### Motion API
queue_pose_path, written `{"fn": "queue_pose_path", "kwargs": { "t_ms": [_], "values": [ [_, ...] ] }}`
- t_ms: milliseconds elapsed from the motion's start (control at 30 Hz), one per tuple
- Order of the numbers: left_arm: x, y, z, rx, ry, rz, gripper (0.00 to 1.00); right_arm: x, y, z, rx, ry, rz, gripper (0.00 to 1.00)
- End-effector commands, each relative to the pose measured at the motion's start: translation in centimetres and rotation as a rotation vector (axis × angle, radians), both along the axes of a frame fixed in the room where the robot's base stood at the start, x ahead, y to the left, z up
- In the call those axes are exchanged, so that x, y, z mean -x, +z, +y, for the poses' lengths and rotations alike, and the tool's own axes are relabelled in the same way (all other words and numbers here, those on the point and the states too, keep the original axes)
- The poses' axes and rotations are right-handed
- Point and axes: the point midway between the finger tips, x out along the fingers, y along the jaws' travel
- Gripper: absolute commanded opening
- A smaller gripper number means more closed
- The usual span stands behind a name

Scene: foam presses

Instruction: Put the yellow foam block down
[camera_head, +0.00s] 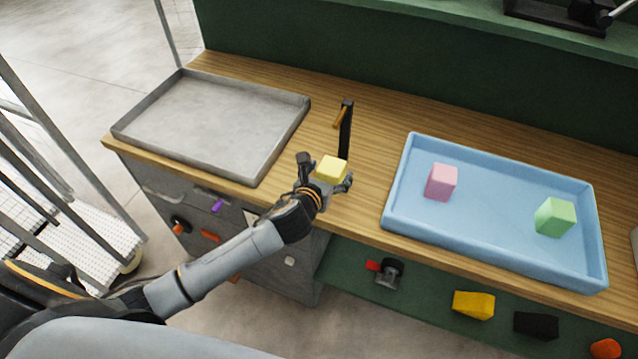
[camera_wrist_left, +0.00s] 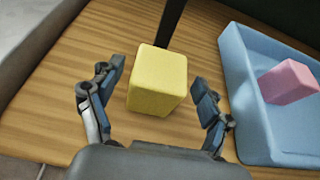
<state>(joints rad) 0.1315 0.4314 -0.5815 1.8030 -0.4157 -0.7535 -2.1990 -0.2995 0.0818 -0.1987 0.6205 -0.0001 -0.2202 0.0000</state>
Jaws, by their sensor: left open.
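The yellow foam block (camera_head: 332,169) is on the wooden bench top, between the grey tray and the blue tray. In the left wrist view the yellow foam block (camera_wrist_left: 158,81) stands upright between my left fingers, with a gap on each side. My left gripper (camera_head: 327,176) is open around it; its spread fingers also show in the left wrist view (camera_wrist_left: 160,92). The block's lower part is hidden by the gripper in the head view. My right gripper is in neither view.
The blue tray (camera_head: 489,258) to the right holds a pink block (camera_head: 441,182) and a green block (camera_head: 555,217). An empty grey metal tray (camera_head: 210,120) lies to the left. A thin black upright post (camera_head: 346,130) stands just behind the yellow block.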

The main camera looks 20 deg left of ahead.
Motion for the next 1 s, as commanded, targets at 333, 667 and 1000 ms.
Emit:
{"fn": "queue_pose_path", "kwargs": {
  "t_ms": [333,667,1000],
  "values": [
    [6.3,2.5,0.2,0.0,-0.001,0.001,0.78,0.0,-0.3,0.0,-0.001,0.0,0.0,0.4],
    [8.8,3.6,0.3,0.001,0.0,0.0,0.78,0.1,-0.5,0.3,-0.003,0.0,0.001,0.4],
    [8.8,3.7,0.3,0.001,0.0,0.0,0.78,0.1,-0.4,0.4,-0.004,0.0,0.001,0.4]
  ]
}}
